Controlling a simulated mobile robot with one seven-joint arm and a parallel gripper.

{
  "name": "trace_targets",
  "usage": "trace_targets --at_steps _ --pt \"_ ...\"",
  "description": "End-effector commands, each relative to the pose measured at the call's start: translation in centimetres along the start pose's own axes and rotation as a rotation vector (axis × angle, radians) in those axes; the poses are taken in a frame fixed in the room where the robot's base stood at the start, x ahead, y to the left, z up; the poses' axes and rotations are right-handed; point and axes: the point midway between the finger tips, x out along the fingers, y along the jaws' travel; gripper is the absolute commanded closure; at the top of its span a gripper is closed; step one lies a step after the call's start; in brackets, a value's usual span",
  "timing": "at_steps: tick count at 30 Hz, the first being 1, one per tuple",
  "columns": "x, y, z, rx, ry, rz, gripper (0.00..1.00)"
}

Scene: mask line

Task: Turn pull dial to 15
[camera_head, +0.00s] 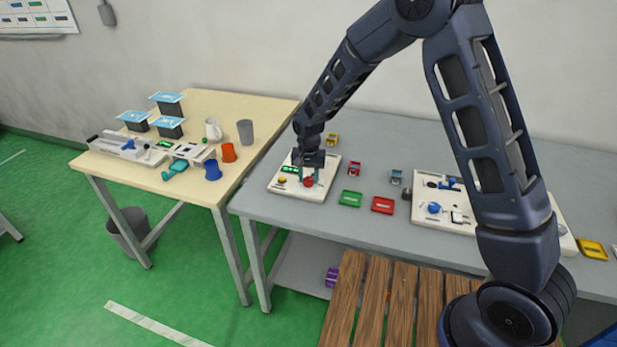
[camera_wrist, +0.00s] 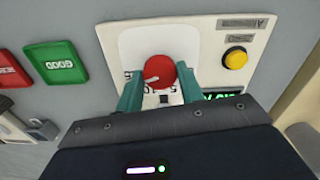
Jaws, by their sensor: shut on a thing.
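The pull dial is a round red knob (camera_head: 308,182) on a pale control panel (camera_head: 286,190) on the grey table. In the wrist view the red knob (camera_wrist: 159,71) stands on a white plate (camera_wrist: 130,44) with printed marks, mostly hidden. My gripper (camera_head: 309,175) is over the panel, and its two teal fingers close on the knob from both sides, as the wrist view of my gripper (camera_wrist: 160,84) shows. A green lit display (camera_head: 290,169) is on the panel. In the wrist view the display (camera_wrist: 222,95) is partly covered by my gripper, and its reading is unclear.
A yellow button (camera_wrist: 236,59) sits beside the dial. A green tray (camera_head: 350,198) and a red tray (camera_head: 382,205) lie right of the panel. Another panel (camera_head: 426,215) with a blue knob stands further right. A wooden table (camera_head: 237,103) with cups stands left.

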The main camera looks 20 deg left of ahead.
Motion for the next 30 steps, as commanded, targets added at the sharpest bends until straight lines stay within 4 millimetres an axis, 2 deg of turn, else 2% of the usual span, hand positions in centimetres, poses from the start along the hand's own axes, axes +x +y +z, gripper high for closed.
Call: trace_targets --at_steps 7,8,11,19,23,30 --pt "-0.1 0.0 -0.1 0.000 0.002 -0.001 0.85" --pt "-0.1 0.0 -0.1 0.000 0.002 -0.001 0.61" --pt "-0.1 0.0 -0.1 0.000 0.002 -0.001 0.41" --pt "-0.1 0.0 -0.1 -0.001 0.001 0.000 0.41" --pt "-0.7 0.0 -0.1 -0.001 0.002 -0.001 0.41" --pt "-4.5 -0.1 -0.1 -0.001 0.004 -0.003 0.41"
